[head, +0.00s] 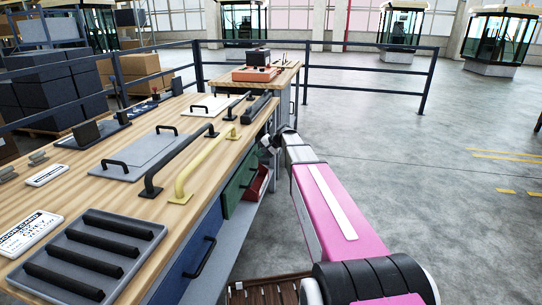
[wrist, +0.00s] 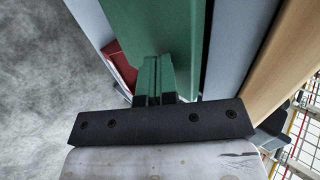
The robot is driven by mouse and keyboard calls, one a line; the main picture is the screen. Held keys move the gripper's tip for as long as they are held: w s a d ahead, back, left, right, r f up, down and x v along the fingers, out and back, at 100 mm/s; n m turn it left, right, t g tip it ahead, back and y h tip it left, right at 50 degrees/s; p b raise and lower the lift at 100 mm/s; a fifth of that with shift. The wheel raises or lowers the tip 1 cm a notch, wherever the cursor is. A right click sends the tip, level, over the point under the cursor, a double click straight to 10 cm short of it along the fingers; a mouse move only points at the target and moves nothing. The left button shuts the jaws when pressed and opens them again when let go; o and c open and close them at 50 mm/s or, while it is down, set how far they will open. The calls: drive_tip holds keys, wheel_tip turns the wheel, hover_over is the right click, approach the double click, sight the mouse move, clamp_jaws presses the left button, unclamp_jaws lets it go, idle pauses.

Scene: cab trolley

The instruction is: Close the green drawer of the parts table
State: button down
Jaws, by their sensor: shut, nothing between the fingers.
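The green drawer (head: 239,184) is in the right side of the wooden-topped parts table (head: 75,187), beyond the blue drawer (head: 190,262). It has a dark bar handle. In the wrist view the green front (wrist: 150,28) fills the upper middle. My gripper (head: 267,146) is beside the table's far right part. Its fingers (wrist: 156,65) are shut and empty, pointing at the green front; I cannot tell whether they touch it.
A red bin (head: 258,184) sits below and beyond the green drawer; it also shows in the wrist view (wrist: 120,66). Black and yellow bar handles (head: 205,165) line the tabletop. A smaller table (head: 255,76) and a railing stand behind. The floor to the right is clear.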

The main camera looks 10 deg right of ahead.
drive_tip(key=shift+w+a, duration=0.25)
drive_tip(key=shift+a, duration=0.3)
drive_tip(key=shift+w+a, duration=0.2)
drive_tip(key=shift+a, duration=0.3)
drive_tip(key=shift+a, duration=0.1)
